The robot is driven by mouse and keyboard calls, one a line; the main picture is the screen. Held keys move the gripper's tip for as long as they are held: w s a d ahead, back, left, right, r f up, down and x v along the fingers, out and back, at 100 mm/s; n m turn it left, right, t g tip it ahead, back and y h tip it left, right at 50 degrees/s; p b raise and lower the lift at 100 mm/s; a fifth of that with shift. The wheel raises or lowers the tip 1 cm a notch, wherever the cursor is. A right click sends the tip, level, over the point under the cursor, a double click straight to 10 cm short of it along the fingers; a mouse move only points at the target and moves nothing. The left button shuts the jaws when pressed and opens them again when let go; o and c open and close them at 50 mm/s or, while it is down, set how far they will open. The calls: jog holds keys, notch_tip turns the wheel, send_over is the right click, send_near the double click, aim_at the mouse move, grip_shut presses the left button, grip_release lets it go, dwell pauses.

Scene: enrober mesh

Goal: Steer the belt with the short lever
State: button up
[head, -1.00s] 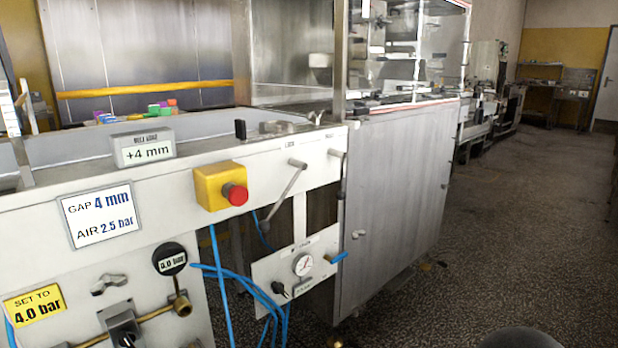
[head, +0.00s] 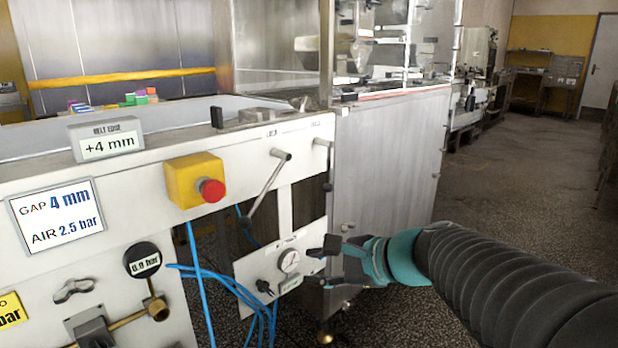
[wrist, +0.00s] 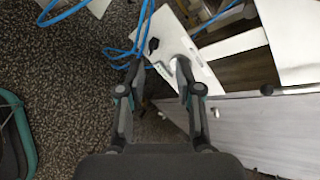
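A long lever (head: 268,187) slants down-left from its pivot on the white machine's front rail. A shorter lever (head: 327,170) hangs nearly straight down to its right, with a dark end. The labels above them are too small to read. The belt edge display (head: 108,144) reads +4 mm. My gripper (head: 322,266) is open and empty, below the short lever and in front of the white gauge panel (head: 257,268). In the wrist view my gripper (wrist: 159,64) has its fingers spread, with the panel (wrist: 188,45) beyond them. The belt itself is not clearly visible.
A yellow box with a red stop button (head: 211,190) sits left of the levers. Blue hoses (head: 205,300) hang below. The grey cabinet (head: 385,165) stands right of the levers, behind my arm. The floor at right (head: 530,200) is clear.

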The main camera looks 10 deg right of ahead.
jog(key=w+d+r+m+t, duration=0.3)
jog(key=w+d+m, duration=0.1)
jog(key=w+m, duration=0.2)
jog(key=m+t+h, duration=0.1)
jog(key=m+t, duration=0.4)
jog(key=m, duration=0.3)
send_near(328, 182)
jog(key=x, duration=0.3)
jog(key=r+x, duration=0.1)
jog(key=x, duration=0.6)
jog(key=shift+w+d+r, duration=0.1)
jog(key=shift+w+r, duration=0.15)
jog(key=shift+r, duration=0.15)
grip_shut()
